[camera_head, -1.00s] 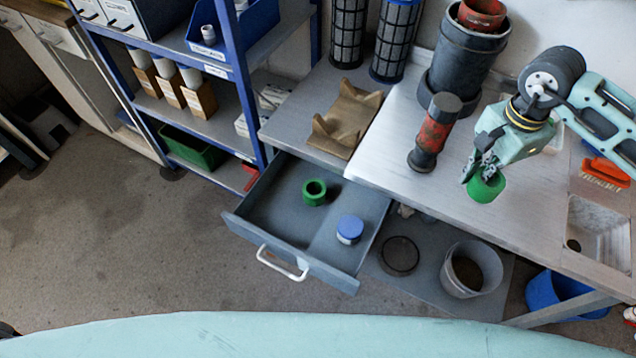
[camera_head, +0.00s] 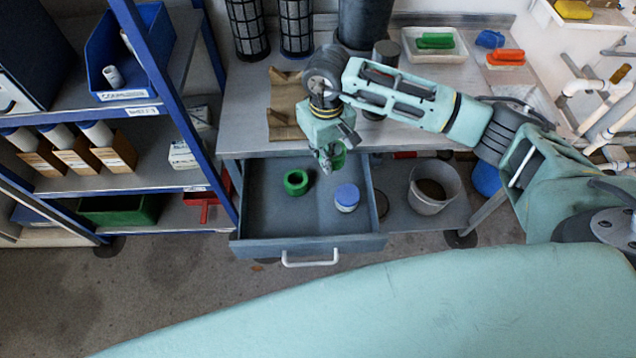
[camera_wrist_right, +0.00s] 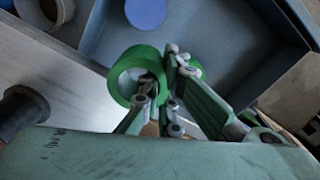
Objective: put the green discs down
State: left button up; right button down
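My right gripper (camera_head: 328,160) is over the open drawer, shut on a green disc (camera_head: 338,154) by its edge. In the right wrist view the held disc (camera_wrist_right: 118,78) is a thick ring with a hole, and the fingers (camera_wrist_right: 160,75) pinch its wall. A second green disc (camera_head: 296,182) lies on the drawer floor at the left; it seems partly hidden behind a finger in the wrist view (camera_wrist_right: 194,66). The grey-blue drawer (camera_head: 262,243) also holds a blue-lidded jar (camera_head: 346,197). My left gripper is out of view.
The worktop (camera_head: 240,120) above the drawer carries a brown cradle (camera_head: 284,118) and dark cylinders. A blue-framed shelf (camera_head: 170,75) stands close on the left. A grey bucket (camera_head: 433,188) is right of the drawer. The drawer floor around the disc and jar has free room.

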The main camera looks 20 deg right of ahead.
jog(key=b, duration=0.2)
send_over(323, 188)
notch_tip(323, 188, down, 6)
jog(key=shift+s+a+f, duration=0.1)
jog(key=shift+f, duration=0.4)
notch_tip(323, 188, down, 5)
jog(key=b, duration=0.2)
jog(key=shift+b, duration=0.4)
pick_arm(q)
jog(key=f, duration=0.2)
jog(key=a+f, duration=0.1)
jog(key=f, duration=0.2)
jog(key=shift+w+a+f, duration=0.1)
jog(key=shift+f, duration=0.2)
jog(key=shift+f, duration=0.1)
pick_arm(e)
jog(key=shift+f, duration=0.15)
jog(key=c, duration=2.3)
grip_release()
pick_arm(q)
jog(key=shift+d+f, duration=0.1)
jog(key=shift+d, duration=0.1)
pick_arm(e)
jog(key=shift+o, duration=0.2)
